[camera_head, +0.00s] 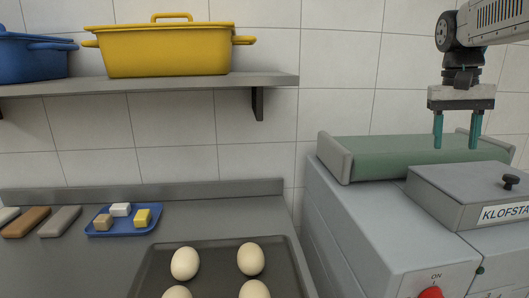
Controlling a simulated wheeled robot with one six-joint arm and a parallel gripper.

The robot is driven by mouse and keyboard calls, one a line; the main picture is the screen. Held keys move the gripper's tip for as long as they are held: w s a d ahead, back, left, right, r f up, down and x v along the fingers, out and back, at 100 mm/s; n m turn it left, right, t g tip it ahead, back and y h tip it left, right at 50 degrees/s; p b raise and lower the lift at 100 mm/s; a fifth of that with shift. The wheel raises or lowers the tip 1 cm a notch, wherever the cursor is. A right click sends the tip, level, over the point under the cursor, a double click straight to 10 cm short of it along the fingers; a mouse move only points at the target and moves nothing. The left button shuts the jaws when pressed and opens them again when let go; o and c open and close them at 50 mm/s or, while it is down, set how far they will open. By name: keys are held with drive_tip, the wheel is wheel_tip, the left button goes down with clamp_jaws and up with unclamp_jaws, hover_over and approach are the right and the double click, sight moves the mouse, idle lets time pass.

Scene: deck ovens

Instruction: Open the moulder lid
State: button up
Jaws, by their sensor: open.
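The moulder (350,230) is a grey machine at the right, with a green belt (400,155) along its back. Its grey lid (455,186) is down on top, with a small black knob (510,181) and a label reading "KLOFSTA" on the front, cut off by the picture's edge. My gripper (457,146) hangs pointing down in front of the wall, above the belt and lid in the picture. Its two teal fingers are apart with nothing between them. It is apart from the knob.
A tray (140,285) with several pale dough balls lies on the left counter. A blue tray (105,231) with small blocks sits behind it. A shelf (150,84) above holds a yellow pot (165,50) and a blue pot (30,58). A red button (431,293) is on the moulder's front.

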drive_tip(key=s+a+f+n+t, duration=0.1)
drive_tip(key=s+a+f, duration=0.3)
drive_tip(key=s, duration=0.4)
drive_tip(key=s+a+f+n, duration=0.2)
drive_tip(key=s+a+f, duration=0.3)
drive_tip(key=s, duration=0.4)
drive_tip(key=s+a+f+n+t+y, duration=0.1)
drive_tip(key=s+a+f, duration=0.3)
drive_tip(key=s+f, duration=0.2)
drive_tip(key=s, duration=0.2)
drive_tip(key=shift+s+a+f+n+t, duration=0.2)
drive_tip(key=shift+s+f+n+t, duration=0.1)
drive_tip(key=shift+s+f+n, duration=0.1)
